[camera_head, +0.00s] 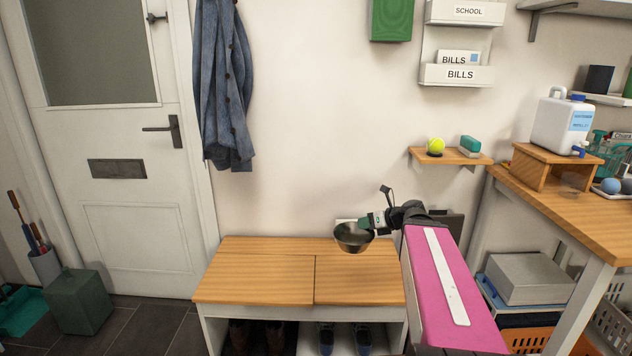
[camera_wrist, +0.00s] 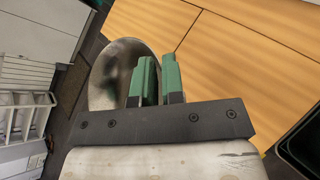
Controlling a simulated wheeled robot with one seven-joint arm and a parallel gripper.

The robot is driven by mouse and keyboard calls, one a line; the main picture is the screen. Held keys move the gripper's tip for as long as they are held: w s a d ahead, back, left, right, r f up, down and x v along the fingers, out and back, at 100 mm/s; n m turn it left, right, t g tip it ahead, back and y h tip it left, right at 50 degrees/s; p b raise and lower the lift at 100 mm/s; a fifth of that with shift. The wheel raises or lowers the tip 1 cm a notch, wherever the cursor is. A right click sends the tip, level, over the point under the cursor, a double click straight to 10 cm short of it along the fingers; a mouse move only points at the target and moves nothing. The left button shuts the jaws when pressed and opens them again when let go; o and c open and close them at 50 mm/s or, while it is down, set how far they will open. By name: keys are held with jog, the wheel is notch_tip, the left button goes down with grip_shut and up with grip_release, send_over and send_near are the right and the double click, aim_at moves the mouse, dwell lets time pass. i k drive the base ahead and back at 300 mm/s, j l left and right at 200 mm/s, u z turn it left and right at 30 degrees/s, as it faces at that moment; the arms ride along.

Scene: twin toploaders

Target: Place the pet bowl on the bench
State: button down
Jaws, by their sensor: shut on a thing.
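The pet bowl (camera_head: 353,238) is a shiny metal bowl in the head view, over the right part of the wooden bench top (camera_head: 262,277). My gripper (camera_head: 366,224) is shut on the bowl's rim from the right side. In the wrist view the bowl (camera_wrist: 112,72) shows to the left of the green fingers of my gripper (camera_wrist: 158,82), with the bench boards (camera_wrist: 235,50) beyond. The bowl looks held above the bench; I cannot tell the exact gap. My arm hides part of the bench's right end.
The bench top is otherwise bare, with shoes (camera_head: 326,338) on the shelf below. A small wall shelf (camera_head: 450,156) holds a tennis ball. A wooden counter (camera_head: 570,205) with a white jug (camera_head: 562,120) stands at right.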

aim_at(361, 276)
jog(key=j+z, duration=0.15)
jog(key=j, duration=0.25)
jog(key=k+j+z, duration=0.1)
jog(key=j, duration=0.3)
jog(key=k+j+z, duration=0.15)
jog(key=j, duration=0.25)
jog(key=j+z, duration=0.1)
jog(key=j, duration=0.25)
jog(key=k+j+z, duration=0.15)
jog(key=j, duration=0.25)
jog(key=k+j+z, duration=0.15)
jog(key=j, duration=0.2)
